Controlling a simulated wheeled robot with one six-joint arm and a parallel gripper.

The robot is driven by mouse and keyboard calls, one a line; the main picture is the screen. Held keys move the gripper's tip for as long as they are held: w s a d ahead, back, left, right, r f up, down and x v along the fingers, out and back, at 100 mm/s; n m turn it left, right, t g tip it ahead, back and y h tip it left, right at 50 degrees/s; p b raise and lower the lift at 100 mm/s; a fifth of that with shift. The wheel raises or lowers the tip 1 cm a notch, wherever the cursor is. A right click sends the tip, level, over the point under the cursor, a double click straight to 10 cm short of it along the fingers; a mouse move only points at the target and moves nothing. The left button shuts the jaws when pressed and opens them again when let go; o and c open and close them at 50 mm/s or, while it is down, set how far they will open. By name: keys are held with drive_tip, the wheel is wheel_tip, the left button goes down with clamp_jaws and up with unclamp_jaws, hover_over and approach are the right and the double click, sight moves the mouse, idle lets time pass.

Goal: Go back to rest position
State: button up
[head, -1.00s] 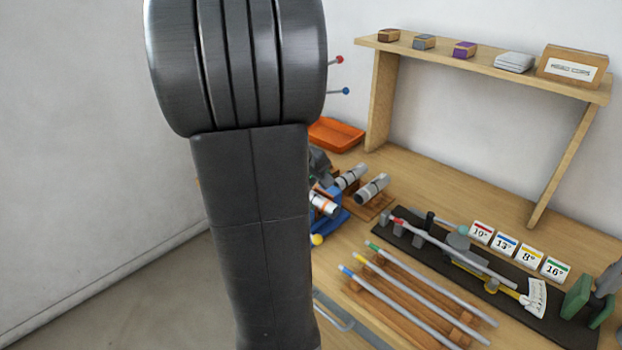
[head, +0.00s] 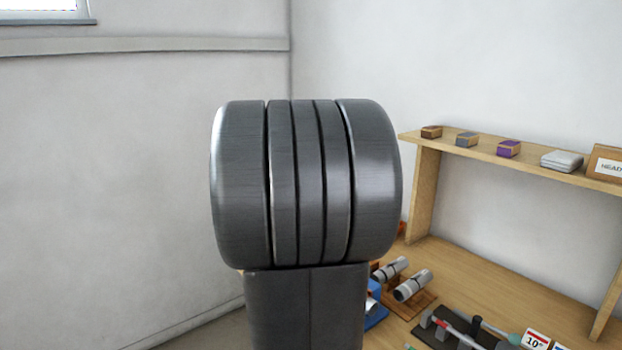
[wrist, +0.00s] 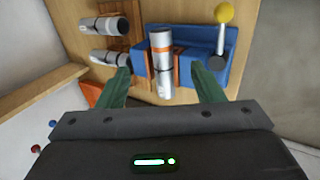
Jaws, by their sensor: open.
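My gripper (wrist: 164,90) shows in the wrist view, with two green fingers spread apart and pointing toward the workbench. A silver cylinder with an orange band (wrist: 162,60) lies in a blue fixture (wrist: 200,50) and appears between the fingers in the picture; I cannot tell how far away it is. The blue fixture has a lever with a yellow knob (wrist: 224,14). In the head view my own arm fills the middle and hides part of the bench; the gripper is out of that view.
Two more silver cylinders (wrist: 106,26) lie on a wooden rack. The wooden bench (head: 465,270) carries a shelf (head: 440,140) with small boxes. A dark jig (head: 455,325) and a 10° card (head: 536,340) are at the lower right. An orange tray (wrist: 88,92) sits near the left finger.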

drive_tip(key=b+x, duration=0.1)
drive_tip(key=x, duration=1.1)
drive_tip(key=shift+w+r+p, duration=0.15)
drive_tip(key=shift+r+p, duration=0.25)
drive_tip(key=shift+p, duration=0.15)
drive_tip(key=shift+r+p, duration=0.35)
drive_tip(key=shift+r, duration=0.05)
drive_tip(key=shift+f, duration=0.15)
